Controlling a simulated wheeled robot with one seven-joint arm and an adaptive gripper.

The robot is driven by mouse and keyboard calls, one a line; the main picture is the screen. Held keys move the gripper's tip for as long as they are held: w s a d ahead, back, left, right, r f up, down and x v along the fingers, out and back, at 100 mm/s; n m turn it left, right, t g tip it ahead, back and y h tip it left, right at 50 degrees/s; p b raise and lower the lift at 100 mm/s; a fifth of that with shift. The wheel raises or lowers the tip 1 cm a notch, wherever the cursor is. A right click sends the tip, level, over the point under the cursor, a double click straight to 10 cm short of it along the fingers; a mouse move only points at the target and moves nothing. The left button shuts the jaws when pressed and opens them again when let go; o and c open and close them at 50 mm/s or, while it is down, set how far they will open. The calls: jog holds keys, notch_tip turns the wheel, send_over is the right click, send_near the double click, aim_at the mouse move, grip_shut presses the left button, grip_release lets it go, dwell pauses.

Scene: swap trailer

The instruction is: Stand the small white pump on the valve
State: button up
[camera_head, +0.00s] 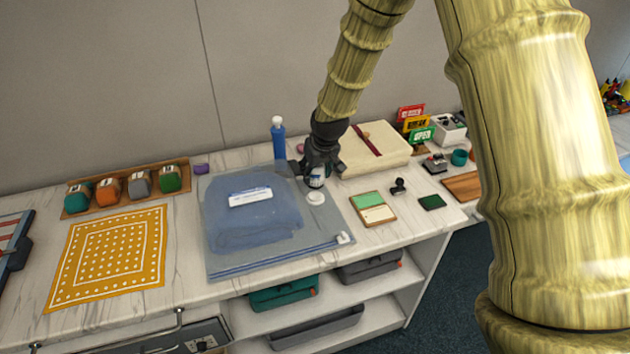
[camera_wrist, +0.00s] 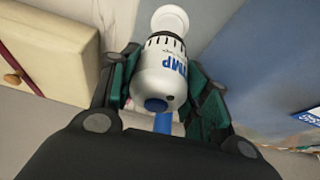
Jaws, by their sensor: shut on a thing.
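The small white pump (camera_wrist: 163,68) has blue "TMP" lettering, a dark slotted band and a blue round spot on the end facing the wrist camera. My gripper (camera_wrist: 163,88) is shut on it, with a dark green finger pad on each side. In the head view the pump (camera_head: 316,182) shows below my gripper (camera_head: 318,170), low over the counter. A round white piece (camera_head: 315,198), likely the valve, is just in front of and below it. It also shows beyond the pump's far end in the wrist view (camera_wrist: 170,19). I cannot tell whether they touch.
A clear zip bag (camera_head: 222,262) with blue cloth lies left of my gripper. A blue bottle (camera_head: 278,140) stands behind. A cream box (camera_head: 375,152) is close on the right; a green-and-cream tile (camera_head: 372,207) and black stamp (camera_head: 398,187) lie front right.

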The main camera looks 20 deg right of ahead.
aim_at(315, 182)
jog(key=shift+f+p, duration=0.5)
jog(key=shift+f, duration=1.65)
jog(key=shift+f, duration=0.15)
jog(key=o, duration=1.2)
jog(key=shift+c, duration=0.2)
jog(key=shift+b+v, duration=1.2)
jog(key=shift+v, duration=4.95)
